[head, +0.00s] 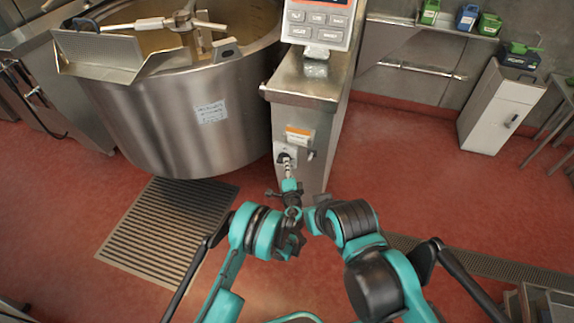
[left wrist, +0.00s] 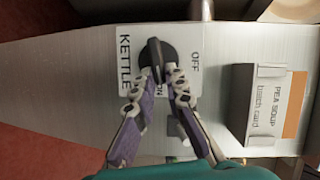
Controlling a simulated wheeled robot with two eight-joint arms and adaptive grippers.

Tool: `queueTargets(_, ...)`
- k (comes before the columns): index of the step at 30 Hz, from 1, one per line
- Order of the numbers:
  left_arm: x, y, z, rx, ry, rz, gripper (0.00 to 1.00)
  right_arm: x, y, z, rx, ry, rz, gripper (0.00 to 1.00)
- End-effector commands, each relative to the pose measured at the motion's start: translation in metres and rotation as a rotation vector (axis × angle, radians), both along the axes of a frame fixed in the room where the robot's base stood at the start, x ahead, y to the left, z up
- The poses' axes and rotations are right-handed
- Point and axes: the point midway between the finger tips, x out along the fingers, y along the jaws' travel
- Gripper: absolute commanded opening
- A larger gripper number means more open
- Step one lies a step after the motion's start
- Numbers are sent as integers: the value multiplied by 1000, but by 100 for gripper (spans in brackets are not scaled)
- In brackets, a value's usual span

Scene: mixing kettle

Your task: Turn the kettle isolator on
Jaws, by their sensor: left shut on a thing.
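The kettle isolator (head: 283,157) is a dark knob on a pale plate, low on the front of the steel control pillar. In the left wrist view, the black knob (left wrist: 156,48) sits by the words KETTLE, OFF and a partly hidden ON. Its bar runs roughly up and down in that view, with its lower end toward ON; OFF is to the right. My left gripper (head: 287,164) reaches the knob, and its two fingers (left wrist: 157,78) are shut on the bar from both sides. The fingers hide part of the plate. My right arm shows, but I cannot make out its gripper.
A batch card holder (left wrist: 268,105) is beside the plate, close to the left gripper. The steel pillar (head: 310,95) carries a control panel (head: 318,20). A large kettle (head: 180,110) stands left of it, above a floor grate (head: 168,228). Red floor (head: 400,160) is clear to the right.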

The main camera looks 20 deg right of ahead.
Motion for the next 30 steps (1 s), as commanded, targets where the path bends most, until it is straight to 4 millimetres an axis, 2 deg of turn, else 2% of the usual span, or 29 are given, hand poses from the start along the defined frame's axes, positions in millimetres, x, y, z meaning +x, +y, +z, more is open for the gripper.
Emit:
queueTargets(12,0,0,-5,155,-103,0,0,0,0,0,0,0,0,0)
queueTargets(29,0,0,-5,176,-117,0,0,0,0,0,0,0,0,0)
queueTargets(30,0,0,-5,176,-117,0,22,0,0,0,0,0,0,0)
